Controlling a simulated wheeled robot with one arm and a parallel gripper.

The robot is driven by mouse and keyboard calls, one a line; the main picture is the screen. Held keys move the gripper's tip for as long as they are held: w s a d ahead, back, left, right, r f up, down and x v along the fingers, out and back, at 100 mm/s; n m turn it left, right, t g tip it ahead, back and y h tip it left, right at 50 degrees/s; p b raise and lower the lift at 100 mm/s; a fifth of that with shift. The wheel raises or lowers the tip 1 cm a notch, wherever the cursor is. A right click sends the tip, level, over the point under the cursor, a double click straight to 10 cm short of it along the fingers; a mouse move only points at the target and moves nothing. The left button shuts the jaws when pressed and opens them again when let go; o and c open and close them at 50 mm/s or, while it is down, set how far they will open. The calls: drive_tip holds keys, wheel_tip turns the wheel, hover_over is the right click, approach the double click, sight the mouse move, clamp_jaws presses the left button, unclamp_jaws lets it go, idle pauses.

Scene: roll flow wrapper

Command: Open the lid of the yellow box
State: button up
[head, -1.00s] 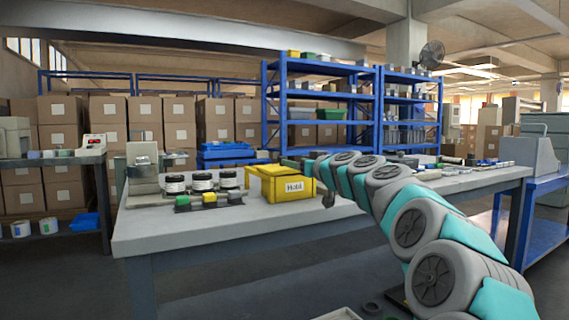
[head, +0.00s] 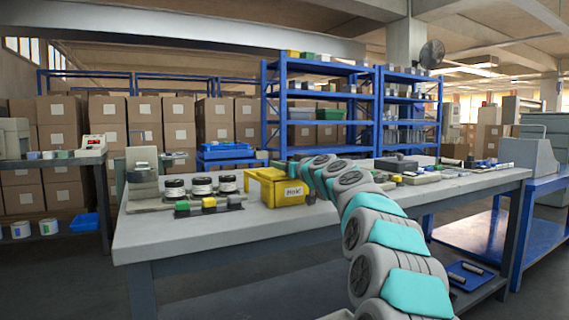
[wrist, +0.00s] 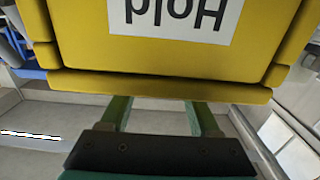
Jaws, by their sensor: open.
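The yellow box (head: 268,192) with a white "Hold" label stands on the grey workbench, left of my arm. Its lid (head: 267,174) looks shut. In the wrist view the label is upside down, and the yellow lid edge (wrist: 160,86) runs across the picture just beyond my fingers. My gripper (wrist: 162,106) is open, with its two green fingers apart and nothing seen between them. The fingertips meet the lid edge in the picture; whether they touch it I cannot tell. In the head view my arm's end is at the box's top right and hides part of it.
The bench's front strip (head: 200,235) is clear. Small items lie along the bench to the right.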

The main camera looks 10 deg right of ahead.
drive_tip(key=shift+w, duration=0.1)
clamp_jaws()
idle(0.6)
idle(0.9)
